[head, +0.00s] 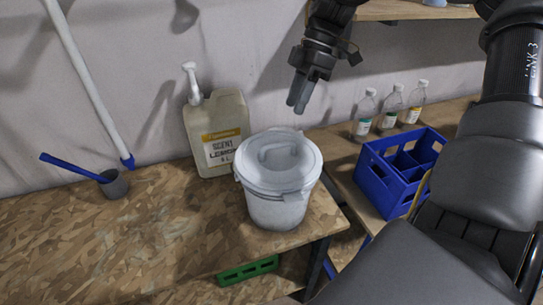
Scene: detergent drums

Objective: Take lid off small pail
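The small pail (278,208) is white and stands upright near the right end of the wood-chip board table. Its round pale lid (300,166) sits on top, with a raised loop handle (284,152) across the middle. My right gripper (299,97) is above and behind the pail, pointing down, apart from the lid. Its two grey fingers look close together and hold nothing visible; the angle hides whether there is a gap. My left gripper is out of view.
A lemon scent jug (221,150) with a pump stands close behind the pail, to the left. At right are a blue crate (386,182) and several small bottles (365,115). The table's left front is clear.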

